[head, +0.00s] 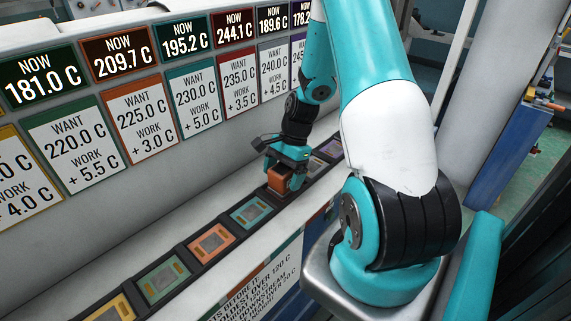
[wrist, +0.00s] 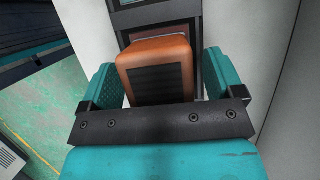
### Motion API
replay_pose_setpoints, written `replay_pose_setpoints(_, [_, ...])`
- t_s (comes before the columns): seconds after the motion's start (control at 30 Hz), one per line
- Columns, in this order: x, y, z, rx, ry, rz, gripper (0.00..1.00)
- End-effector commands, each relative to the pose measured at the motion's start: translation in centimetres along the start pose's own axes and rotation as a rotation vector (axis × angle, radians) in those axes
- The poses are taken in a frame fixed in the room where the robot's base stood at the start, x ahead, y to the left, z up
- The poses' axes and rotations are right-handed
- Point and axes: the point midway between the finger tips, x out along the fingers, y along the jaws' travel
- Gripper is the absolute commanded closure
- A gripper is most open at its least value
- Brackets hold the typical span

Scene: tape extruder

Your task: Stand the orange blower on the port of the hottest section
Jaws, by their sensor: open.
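The orange blower (head: 278,183) is upright at the port strip, just beyond the teal port (head: 250,212). In the wrist view the blower (wrist: 158,72) shows its dark grille, with a reddish port edge behind its top. It covers most of that port, so its exact seating is hidden. My gripper (head: 285,165) is open, with its teal fingers on either side of the blower. The wrist view shows gaps between the blower and the fingers of my gripper (wrist: 157,82). The highest "NOW" sign (head: 234,32) reads 244.1 C, above a red-headed "WANT 235.0 C" card (head: 239,82).
Nearer ports are orange (head: 212,243), green (head: 163,281) and yellow (head: 108,309); a purple port (head: 331,147) lies farther along. Other signs include 181.0, 209.7, 195.2 and 189.6 C. The sign wall rises behind the strip. A blue cabinet (head: 510,150) stands at right.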

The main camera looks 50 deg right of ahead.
Motion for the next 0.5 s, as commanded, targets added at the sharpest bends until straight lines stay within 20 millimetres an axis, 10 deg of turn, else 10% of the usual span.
replay_pose_setpoints(0.5, [-9.8, 0.0, -0.1, 0.001, 0.003, -0.004, 0.13])
